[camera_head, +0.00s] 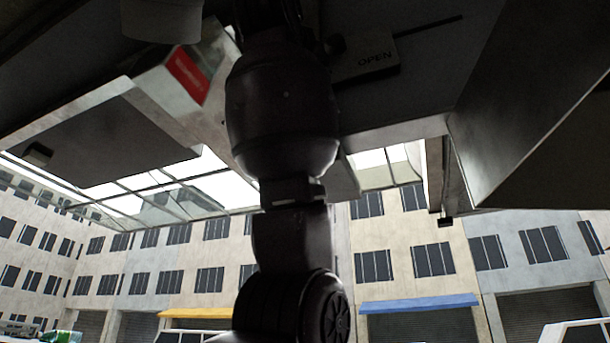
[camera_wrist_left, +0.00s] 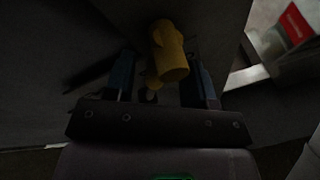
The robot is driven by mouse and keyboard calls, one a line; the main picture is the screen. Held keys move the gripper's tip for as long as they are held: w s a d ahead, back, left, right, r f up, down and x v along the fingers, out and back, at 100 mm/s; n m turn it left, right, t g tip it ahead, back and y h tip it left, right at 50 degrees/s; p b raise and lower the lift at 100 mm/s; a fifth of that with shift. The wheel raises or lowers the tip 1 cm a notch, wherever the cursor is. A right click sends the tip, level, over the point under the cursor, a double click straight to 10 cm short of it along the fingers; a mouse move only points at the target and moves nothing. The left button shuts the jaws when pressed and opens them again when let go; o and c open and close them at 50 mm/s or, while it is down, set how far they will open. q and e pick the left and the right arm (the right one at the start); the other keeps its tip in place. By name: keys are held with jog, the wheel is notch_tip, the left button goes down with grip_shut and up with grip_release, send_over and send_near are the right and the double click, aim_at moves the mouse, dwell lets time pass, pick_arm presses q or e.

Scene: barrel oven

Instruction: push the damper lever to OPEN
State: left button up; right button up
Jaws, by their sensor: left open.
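In the left wrist view a yellow rounded knob (camera_wrist_left: 170,52), apparently the damper lever's handle, stands between the two blue fingers of my left gripper (camera_wrist_left: 160,62). The fingers are apart, and I cannot tell whether either touches the knob. The picture is dark, and the rest of the lever is hard to make out. My right gripper is not in view.
A grey box with a red label (camera_head: 187,76) is left of my arm, and the label also shows in the wrist view (camera_wrist_left: 294,22). A large grey angled panel (camera_head: 535,110) lies at the right. Buildings with windows (camera_head: 435,260) stand behind.

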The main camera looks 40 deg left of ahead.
pick_arm(q)
jog(key=shift+w+a, duration=0.15)
jog(key=shift+w, duration=0.25)
jog(key=shift+s, duration=0.1)
jog(key=shift+c, duration=0.3)
grip_shut()
